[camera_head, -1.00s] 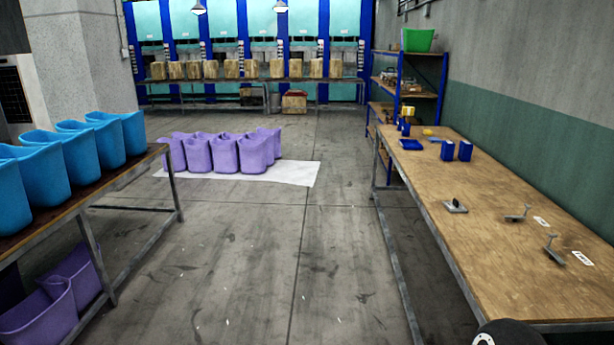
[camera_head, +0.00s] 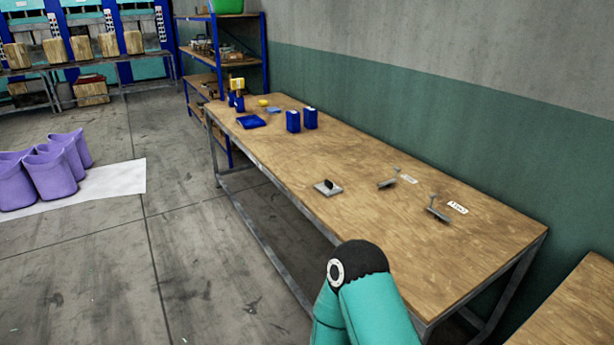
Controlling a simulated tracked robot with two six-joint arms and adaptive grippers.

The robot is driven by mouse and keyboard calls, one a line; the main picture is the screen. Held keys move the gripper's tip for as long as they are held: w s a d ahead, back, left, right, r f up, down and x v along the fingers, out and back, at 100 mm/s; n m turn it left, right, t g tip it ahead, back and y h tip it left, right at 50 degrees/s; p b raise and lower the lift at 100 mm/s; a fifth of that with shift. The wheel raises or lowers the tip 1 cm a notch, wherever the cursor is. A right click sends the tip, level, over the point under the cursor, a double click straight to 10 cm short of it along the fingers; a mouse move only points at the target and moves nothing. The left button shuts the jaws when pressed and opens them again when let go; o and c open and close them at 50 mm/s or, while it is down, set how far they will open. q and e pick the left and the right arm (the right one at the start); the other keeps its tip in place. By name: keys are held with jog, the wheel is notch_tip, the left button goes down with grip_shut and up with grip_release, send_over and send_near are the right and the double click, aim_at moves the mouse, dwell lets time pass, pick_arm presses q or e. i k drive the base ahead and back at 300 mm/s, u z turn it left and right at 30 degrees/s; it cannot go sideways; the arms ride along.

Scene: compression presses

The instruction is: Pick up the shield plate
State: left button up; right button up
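On the wooden workbench (camera_head: 300,165) lies a small flat grey plate with a black knob (camera_head: 327,188), near the bench's front edge. To its right are two small grey metal pieces with upright stems, one (camera_head: 389,182) nearer the plate and the other (camera_head: 438,210) further right. Each has a white label beside it; the print is too small to read. I cannot tell for sure which of these is the shield plate. A teal link of my arm with a black joint shows at the bottom, in front of the bench. Neither of my grippers is in view.
Two blue boxes (camera_head: 293,121) and a blue tray (camera_head: 251,122) stand toward the bench's far end. A blue shelf rack (camera_head: 265,60) is behind it. Purple bins (camera_head: 50,176) stand on a white sheet (camera_head: 118,179) at left. Another wooden table (camera_head: 575,310) is at lower right.

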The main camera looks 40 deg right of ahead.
aim_at(327, 188)
jog(key=z, duration=0.2)
jog(key=i, duration=1.35)
jog(key=z, duration=0.55)
jog(key=i, duration=1.15)
jog(key=z, duration=0.4)
